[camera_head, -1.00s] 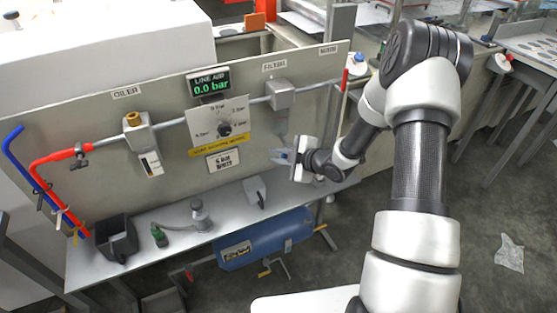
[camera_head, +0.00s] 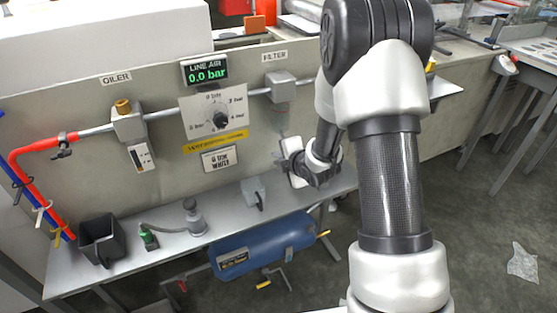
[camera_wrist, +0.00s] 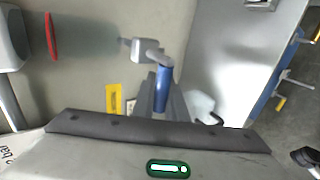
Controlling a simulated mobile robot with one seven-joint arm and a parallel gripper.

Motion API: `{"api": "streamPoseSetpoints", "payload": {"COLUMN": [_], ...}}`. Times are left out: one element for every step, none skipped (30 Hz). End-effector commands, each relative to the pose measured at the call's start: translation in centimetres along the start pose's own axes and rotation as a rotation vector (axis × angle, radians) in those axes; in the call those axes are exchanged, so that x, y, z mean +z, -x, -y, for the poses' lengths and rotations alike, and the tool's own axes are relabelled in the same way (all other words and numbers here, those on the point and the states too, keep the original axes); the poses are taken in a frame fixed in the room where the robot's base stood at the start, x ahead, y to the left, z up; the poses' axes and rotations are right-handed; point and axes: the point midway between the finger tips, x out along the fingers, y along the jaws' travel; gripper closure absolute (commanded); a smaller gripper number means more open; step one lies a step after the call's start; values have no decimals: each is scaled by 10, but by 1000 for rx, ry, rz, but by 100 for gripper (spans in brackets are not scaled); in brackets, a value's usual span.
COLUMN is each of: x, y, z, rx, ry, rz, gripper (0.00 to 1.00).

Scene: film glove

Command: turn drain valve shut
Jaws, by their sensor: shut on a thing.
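The filter (camera_head: 281,85) is a grey block on the pipe at the panel's right, with a clear bowl below it. In the wrist view, the drain valve (camera_wrist: 146,49) is a small grey fitting at the bowl's end, with a blue lever handle (camera_wrist: 162,90). My gripper (camera_wrist: 163,98) is shut on the blue handle, its dark fingers on either side of the handle's lower part. In the head view my gripper (camera_head: 281,157) is below the filter, close to the panel; the valve is too small and covered to make out there.
The panel also carries the oiler (camera_head: 129,123), a dial plate (camera_head: 214,111) and a display (camera_head: 205,71) reading 0.0 bar. A blue tank (camera_head: 264,244) lies underneath.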

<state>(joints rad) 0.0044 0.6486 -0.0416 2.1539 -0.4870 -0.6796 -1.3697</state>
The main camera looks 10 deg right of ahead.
Motion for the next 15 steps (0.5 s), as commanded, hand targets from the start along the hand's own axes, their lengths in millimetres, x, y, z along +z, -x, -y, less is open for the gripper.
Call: {"api": "streamPoseSetpoints", "payload": {"x": [1,2,2,2,2,2,2,2,2,2,2,2,2,2,2], "y": [0,0,0,0,0,0,0,0,0,0,0,0,0,0,0], "z": [1,1,1,1,1,1,1,1,1,1,1,1,1,1,1], "rx": [-2,-2,-2,-2,-2,-2,-2,-2,-2,-2,-2,-2,-2,-2,-2], "ry": [1,2,2,2,2,2,2,2,2,2,2,2,2,2,2], "rz": [4,5,5,5,5,5,5,5,5,5,5,5,5,5,4], "gripper": [100,100,100,100,100,100,100,100,100,100,100,83,78,73,69]}}
